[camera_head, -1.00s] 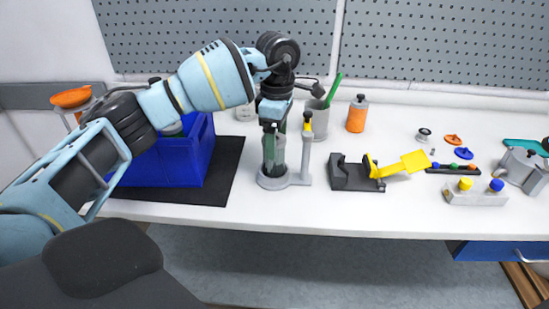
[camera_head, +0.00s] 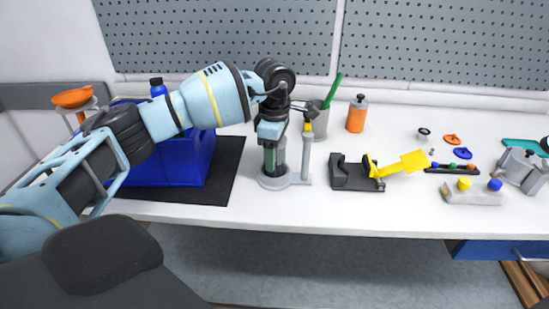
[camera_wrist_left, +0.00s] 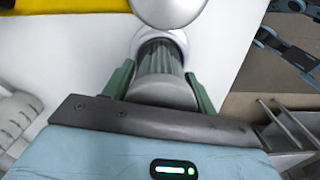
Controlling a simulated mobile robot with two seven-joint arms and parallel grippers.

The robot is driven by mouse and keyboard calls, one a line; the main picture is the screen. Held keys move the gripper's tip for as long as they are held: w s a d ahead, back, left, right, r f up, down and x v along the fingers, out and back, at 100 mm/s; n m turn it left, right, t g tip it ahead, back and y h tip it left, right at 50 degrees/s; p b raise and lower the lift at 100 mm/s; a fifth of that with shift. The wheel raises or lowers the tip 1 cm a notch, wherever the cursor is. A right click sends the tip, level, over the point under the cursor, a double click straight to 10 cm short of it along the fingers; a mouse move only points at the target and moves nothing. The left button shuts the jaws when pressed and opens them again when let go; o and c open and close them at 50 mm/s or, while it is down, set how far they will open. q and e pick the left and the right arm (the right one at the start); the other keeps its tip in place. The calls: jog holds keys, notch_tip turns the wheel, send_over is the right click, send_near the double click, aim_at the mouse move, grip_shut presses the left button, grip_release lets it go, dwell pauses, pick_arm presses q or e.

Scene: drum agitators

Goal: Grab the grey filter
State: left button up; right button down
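The grey filter (camera_wrist_left: 166,80) is a ribbed grey cylinder with a smooth rounded near end, in the middle of the left wrist view. In the head view it is mostly hidden by my left gripper. My left gripper (camera_head: 274,172) points down over the round base of a grey stand (camera_head: 306,165) with a post. In the left wrist view its green fingers (camera_wrist_left: 160,82) lie on both sides of the filter, very close to it. I cannot tell whether they touch it. My right gripper is not in view.
A blue bin (camera_head: 180,165) stands on a black mat (camera_head: 225,172) to the left. A grey cup (camera_head: 319,122) and an orange bottle (camera_head: 357,114) stand behind. A black fixture with a yellow flap (camera_head: 401,164) is to the right. The front table strip is clear.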

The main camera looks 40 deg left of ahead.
pick_arm(q)
jog(key=c, duration=0.5)
jog(key=shift+c, duration=0.2)
jog(key=shift+r, duration=0.15)
jog(key=shift+r, duration=0.5)
notch_tip(320, 180, up, 2)
jog(key=shift+w+r, duration=0.1)
jog(key=shift+r, duration=0.05)
jog(key=s+d+r+b, duration=0.1)
jog(key=s+d, duration=0.2)
jog(key=s, duration=1.3)
jog(key=shift+d+r, duration=0.15)
jog(key=shift+r, duration=0.05)
